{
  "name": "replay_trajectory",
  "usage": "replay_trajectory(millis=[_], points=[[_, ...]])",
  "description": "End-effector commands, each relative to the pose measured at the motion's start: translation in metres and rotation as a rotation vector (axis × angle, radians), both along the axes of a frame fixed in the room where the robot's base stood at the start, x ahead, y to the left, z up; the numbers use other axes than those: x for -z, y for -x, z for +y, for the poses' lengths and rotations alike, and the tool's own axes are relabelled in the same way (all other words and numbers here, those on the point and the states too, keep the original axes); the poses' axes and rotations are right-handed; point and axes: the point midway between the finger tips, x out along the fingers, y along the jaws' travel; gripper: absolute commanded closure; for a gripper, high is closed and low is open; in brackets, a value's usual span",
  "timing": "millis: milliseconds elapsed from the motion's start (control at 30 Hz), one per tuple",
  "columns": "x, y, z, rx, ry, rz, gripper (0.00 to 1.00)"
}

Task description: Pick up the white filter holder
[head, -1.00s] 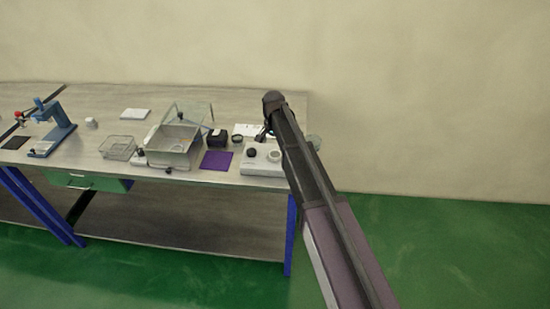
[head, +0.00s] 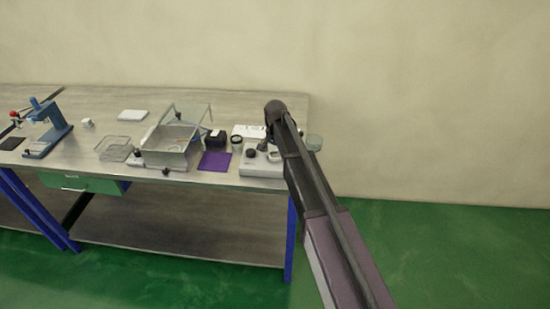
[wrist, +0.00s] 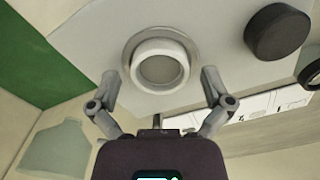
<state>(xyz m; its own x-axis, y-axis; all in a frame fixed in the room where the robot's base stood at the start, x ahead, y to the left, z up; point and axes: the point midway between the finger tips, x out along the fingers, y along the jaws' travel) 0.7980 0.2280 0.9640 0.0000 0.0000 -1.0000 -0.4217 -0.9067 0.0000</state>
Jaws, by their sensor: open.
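The white filter holder (wrist: 160,68) is a short round cup with a grey inner disc. It sits in a round recess in the top of a white block (wrist: 95,55). In the head view the holder (head: 275,157) is small, at the right of the block (head: 262,170), close beside my arm. My gripper (wrist: 160,84) is open and empty, with one finger on each side of the holder in the wrist view. Its fingertips appear just short of the holder's middle; I cannot tell whether they touch it.
A black round knob (wrist: 277,32) stands on the block beside the holder. A purple mat (head: 215,161), a dark jar (head: 237,144), a black box (head: 215,139) and a metal box with a raised clear lid (head: 170,157) are to the left. A blue press (head: 52,125) is far left.

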Motion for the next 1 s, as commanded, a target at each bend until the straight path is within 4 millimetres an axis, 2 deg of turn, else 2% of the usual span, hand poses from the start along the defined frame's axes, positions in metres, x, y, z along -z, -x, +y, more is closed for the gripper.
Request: replay_trajectory(millis=[267, 300, 500, 667, 700, 1000], points=[[0.0000, 0.0000, 0.0001, 0.000, 0.000, 0.000, 0.00], [0.0000, 0.0000, 0.0001, 0.000, 0.000, 0.000, 0.06], [0.0000, 0.0004, 0.0014, -0.001, 0.000, 0.000, 0.62], [0.0002, 0.0005, 0.0015, -0.001, 0.000, 0.001, 0.64], [0.0003, 0.0005, 0.0015, -0.001, 0.000, 0.001, 0.70], [-0.0009, 0.0006, 0.0015, -0.001, 0.000, 0.001, 0.71]])
